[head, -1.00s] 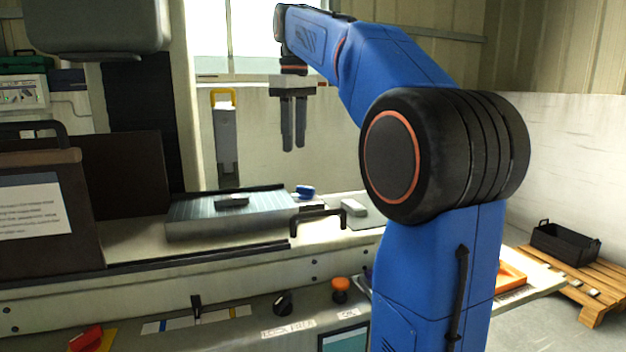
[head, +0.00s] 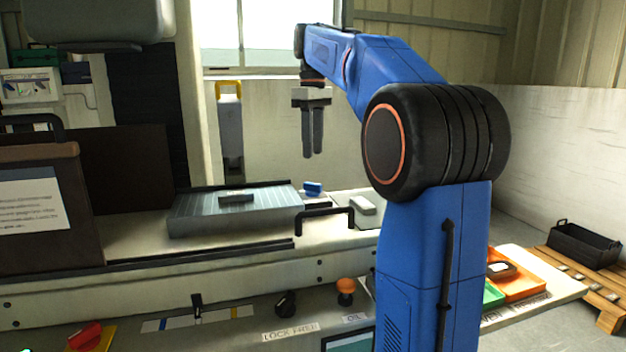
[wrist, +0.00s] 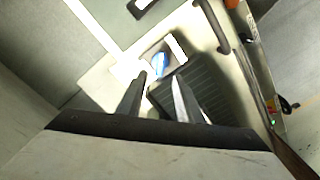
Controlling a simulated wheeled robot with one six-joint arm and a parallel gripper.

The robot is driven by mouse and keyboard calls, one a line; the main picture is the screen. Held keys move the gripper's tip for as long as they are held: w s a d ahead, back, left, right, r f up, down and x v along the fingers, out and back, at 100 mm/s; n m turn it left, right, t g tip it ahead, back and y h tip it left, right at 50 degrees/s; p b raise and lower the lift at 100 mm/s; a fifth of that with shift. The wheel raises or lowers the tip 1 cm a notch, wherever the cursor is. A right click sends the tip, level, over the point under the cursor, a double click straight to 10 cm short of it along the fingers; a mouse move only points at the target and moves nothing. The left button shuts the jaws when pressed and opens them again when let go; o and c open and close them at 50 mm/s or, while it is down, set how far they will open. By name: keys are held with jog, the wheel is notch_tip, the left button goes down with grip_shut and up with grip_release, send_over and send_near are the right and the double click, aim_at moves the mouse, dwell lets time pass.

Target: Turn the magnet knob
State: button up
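A blue knob (head: 313,189) shows at the far right end of the grey ribbed plate (head: 205,222) on the machine bed; I take it for the magnet knob, as no label on it is readable. In the wrist view the blue knob (wrist: 161,64) appears just beyond and between the fingertips, with a bright pale part beside it. My gripper (head: 313,156) hangs pointing down, well above the knob. Its two fingers (wrist: 161,76) are apart with nothing between them. No contact with the knob shows.
A small dark block (head: 237,198) lies on the plate. A black handle (head: 325,221) stands at the bed's front edge, near a pale block (head: 362,205). The front panel has a black knob (head: 285,304), an orange knob (head: 346,291) and a red one (head: 85,336).

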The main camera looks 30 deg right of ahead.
aim_at(313, 183)
notch_tip(313, 183, down, 10)
jog(key=shift+r, duration=0.2)
dwell(0.3)
grip_shut()
